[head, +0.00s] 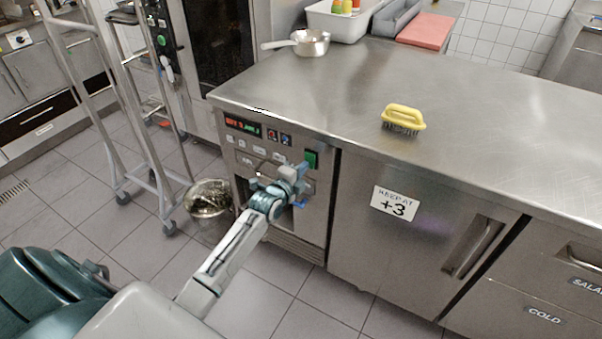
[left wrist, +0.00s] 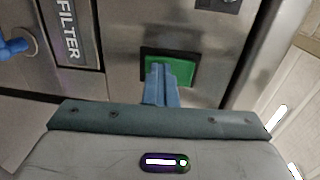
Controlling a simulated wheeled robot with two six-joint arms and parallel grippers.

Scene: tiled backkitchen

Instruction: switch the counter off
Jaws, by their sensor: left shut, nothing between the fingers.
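The steel counter (head: 462,105) has a control panel (head: 262,146) at its left end. A display (head: 243,126) on the panel is lit red and green. A green switch (head: 311,158) sits at the panel's upper right, and it also shows in the left wrist view (left wrist: 185,71) in a dark frame. My left gripper (head: 302,169) is shut and empty, just in front of the switch. In the left wrist view its blue fingertips (left wrist: 161,72) overlap the switch's left part. I cannot tell whether they touch it. My right gripper is not in view.
A yellow-handled brush (head: 403,118) and a saucepan (head: 311,42) stand on the counter. A blue knob (left wrist: 14,46) and a FILTER label (left wrist: 70,32) are near the switch. A metal bucket (head: 209,198) and a wheeled rack (head: 150,120) stand at the left on the tiled floor.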

